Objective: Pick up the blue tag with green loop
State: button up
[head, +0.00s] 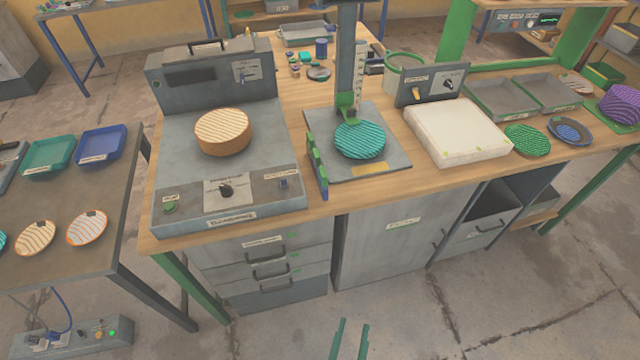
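Several small blue and green items (295,66) lie on the back part of the wooden bench, between the grey machine and the upright post. They are too small for me to tell whether one is the blue tag with a green loop. I make out no such tag clearly anywhere else. My gripper (351,340) shows at the bottom edge as two green fingers with a gap between them. It is open and empty, in front of the bench and well away from those items.
The grey machine (180,135) bears a striped round block (223,138). A post stand (395,160) holds a teal striped disc (360,140). A white slab (455,128) lies to the right. A side table (100,190) stands left. The floor before the cabinets is clear.

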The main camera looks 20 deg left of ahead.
jog(key=w+a+y, duration=0.1)
jog(key=w+a, duration=0.1)
jog(key=w, duration=0.7)
jog(key=n+g+y, duration=0.3)
jog(key=n+y, duration=0.3)
send_near(325, 185)
jog(key=w+a, duration=0.1)
jog(key=x, duration=0.6)
jog(key=shift+s+f, duration=0.2)
jog(key=shift+f, duration=0.05)
jog(key=shift+d+x, duration=0.15)
jog(key=shift+x, duration=1.2)
jog(key=shift+d+x, duration=0.1)
jog(key=shift+x, duration=1.25)
jog(key=shift+a, duration=0.15)
grip_shut()
